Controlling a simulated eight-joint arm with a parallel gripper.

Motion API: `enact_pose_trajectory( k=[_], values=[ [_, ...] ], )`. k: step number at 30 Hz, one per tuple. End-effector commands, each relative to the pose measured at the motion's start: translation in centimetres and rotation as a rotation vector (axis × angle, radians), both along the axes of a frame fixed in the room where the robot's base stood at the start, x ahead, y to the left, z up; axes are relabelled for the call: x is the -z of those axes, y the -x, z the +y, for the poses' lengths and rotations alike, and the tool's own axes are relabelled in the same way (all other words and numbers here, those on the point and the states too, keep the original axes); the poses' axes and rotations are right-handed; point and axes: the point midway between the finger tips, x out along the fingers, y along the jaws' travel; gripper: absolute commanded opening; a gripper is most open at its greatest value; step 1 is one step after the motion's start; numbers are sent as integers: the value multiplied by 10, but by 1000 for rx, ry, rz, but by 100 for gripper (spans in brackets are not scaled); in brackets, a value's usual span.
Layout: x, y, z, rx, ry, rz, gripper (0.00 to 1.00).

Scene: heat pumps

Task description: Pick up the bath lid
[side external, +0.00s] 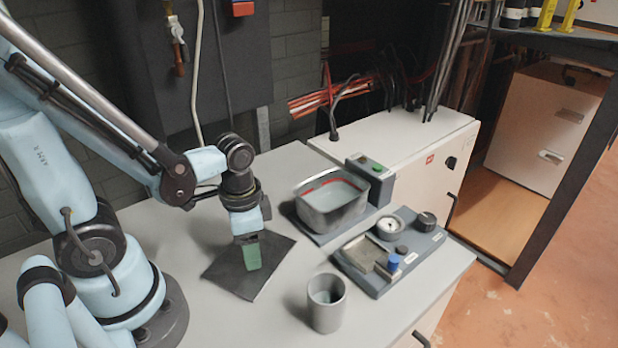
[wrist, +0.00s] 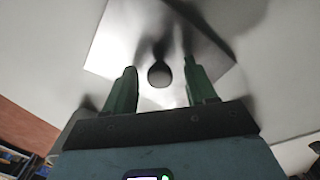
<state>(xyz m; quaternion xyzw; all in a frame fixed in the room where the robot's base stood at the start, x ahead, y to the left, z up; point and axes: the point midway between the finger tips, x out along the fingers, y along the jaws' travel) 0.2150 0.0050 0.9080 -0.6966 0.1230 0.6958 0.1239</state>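The bath lid (side external: 225,272) is a flat, dark square plate lying on the grey worktop. In the wrist view the lid (wrist: 125,40) looks pale and shiny, with a round black knob (wrist: 159,74) near its middle. My gripper (side external: 252,262) points down over the lid. Its two green fingers are apart in the wrist view (wrist: 160,68), with the knob seen between them and a gap on each side. In the side view the fingers hide the knob, and I cannot tell whether the tips touch the lid.
An open metal bath (side external: 330,207) of liquid stands behind and right of the lid, with a control box (side external: 372,178). A grey cup (side external: 327,303) stands to the front right. A panel with a gauge (side external: 390,250) lies further right.

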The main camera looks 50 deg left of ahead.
Motion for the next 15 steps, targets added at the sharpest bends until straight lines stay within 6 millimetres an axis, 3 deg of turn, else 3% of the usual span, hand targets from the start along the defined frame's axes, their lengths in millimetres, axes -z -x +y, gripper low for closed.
enact_pose_trajectory(
  k=[1,11,15],
  values=[
    [0,0,0,0,0,0,50],
    [0,0,0,0,0,0,0],
    [0,0,0,0,0,0,0]
  ],
)
